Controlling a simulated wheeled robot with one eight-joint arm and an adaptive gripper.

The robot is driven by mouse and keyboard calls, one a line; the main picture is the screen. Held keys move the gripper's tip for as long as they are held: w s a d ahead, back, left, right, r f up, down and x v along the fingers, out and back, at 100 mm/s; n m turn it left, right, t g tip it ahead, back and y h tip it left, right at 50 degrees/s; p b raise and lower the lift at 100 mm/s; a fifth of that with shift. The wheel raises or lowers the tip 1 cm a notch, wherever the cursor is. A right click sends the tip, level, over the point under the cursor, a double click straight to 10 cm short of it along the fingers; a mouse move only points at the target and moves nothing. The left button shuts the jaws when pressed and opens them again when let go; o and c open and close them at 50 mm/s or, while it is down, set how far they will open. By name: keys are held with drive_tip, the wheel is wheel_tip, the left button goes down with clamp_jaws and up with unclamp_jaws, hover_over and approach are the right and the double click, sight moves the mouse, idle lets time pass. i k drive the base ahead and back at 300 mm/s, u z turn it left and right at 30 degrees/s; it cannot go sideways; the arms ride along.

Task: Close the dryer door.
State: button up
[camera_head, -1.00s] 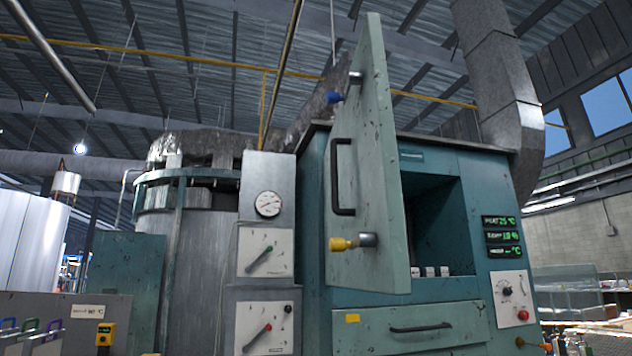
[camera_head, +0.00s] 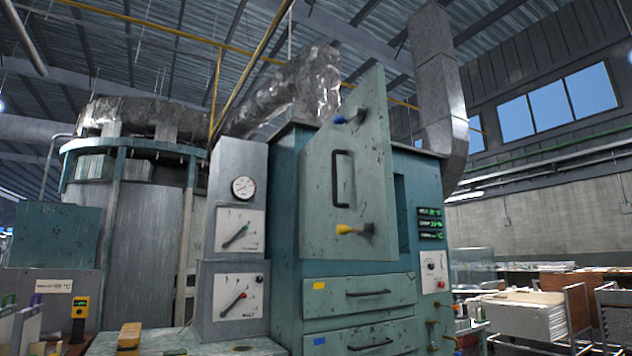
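The pale green dryer door (camera_head: 320,190) stands open on the teal dryer (camera_head: 287,200) in the middle of the view. Its left edge is by the cabinet and its right edge stands out toward me. It has a black bar handle (camera_head: 338,180), a blue-tipped latch (camera_head: 345,118) above and a yellow-tipped latch (camera_head: 352,229) below. A narrow dark strip of the chamber opening (camera_head: 402,212) shows right of the door; the rest is hidden behind it. My gripper is not in view.
Shut drawers (camera_head: 335,294) lie below the door. A grey panel with a gauge (camera_head: 243,187) and dials stands left of the dryer. A worktop (camera_head: 185,343) is at the front left.

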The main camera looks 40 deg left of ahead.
sight(346, 176)
drive_tip(key=u, duration=1.8)
drive_tip(key=i, duration=0.95)
drive_tip(key=z, duration=0.1)
drive_tip(key=k, duration=1)
drive_tip(key=u, duration=0.95)
